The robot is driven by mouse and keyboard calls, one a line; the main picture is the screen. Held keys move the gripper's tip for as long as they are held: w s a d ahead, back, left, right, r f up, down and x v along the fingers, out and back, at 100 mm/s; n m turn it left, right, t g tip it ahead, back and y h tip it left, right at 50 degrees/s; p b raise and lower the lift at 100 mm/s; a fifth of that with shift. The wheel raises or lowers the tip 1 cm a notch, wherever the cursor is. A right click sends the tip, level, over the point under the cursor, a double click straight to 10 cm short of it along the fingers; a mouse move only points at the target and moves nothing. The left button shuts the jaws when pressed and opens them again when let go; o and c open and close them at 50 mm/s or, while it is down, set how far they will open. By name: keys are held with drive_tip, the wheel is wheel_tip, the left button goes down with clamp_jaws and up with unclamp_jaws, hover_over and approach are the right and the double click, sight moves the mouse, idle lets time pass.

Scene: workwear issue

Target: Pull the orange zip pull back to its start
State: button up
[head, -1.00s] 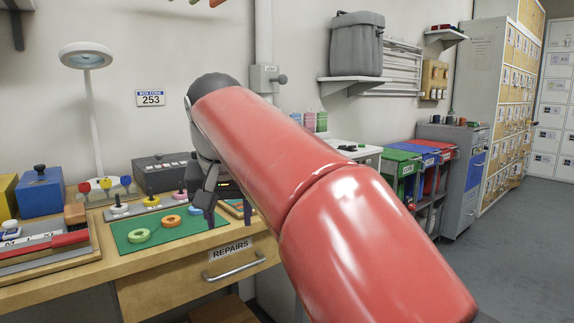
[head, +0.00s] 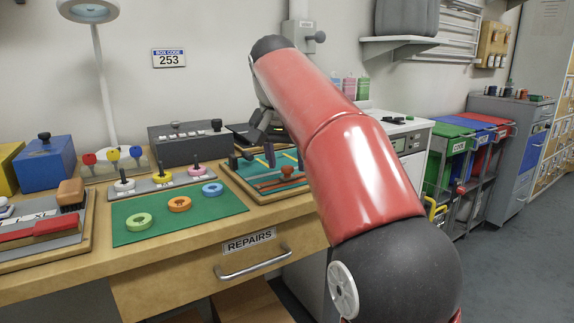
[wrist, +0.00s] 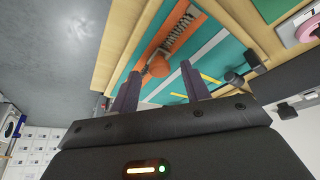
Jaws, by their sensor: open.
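In the wrist view the pull (wrist: 159,66) sits at the end of a stretch of zip teeth (wrist: 180,34). My gripper (head: 262,155) is over the board, just left of the pull in the head view. In the wrist view my open gripper (wrist: 161,76) has its dark fingers to either side of the pull's line of sight. I cannot tell whether they touch it.
A green mat (head: 160,222) with several coloured rings lies left of the board. A ring-post stand (head: 163,185) and a dark grey box (head: 186,138) stand behind it. A dark post (wrist: 236,79) rises near the board. The bench's right edge is close by.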

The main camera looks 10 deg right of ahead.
sight(269, 183)
drive_tip(key=shift+w+f, duration=0.1)
drive_tip(key=shift+f, duration=0.15)
clamp_jaws()
drive_tip(key=shift+s+a+p, duration=0.1)
drive_tip(key=shift+s+a, duration=0.15)
drive_tip(key=shift+a, duration=0.45)
drive_tip(key=shift+s+a+p, duration=0.1)
drive_tip(key=shift+s+a, duration=0.1)
drive_tip(key=shift+a, duration=0.55)
drive_tip(key=shift+s+a+p, duration=0.1)
drive_tip(key=shift+s+a, duration=0.15)
drive_tip(key=shift+a, duration=0.45)
unclamp_jaws()
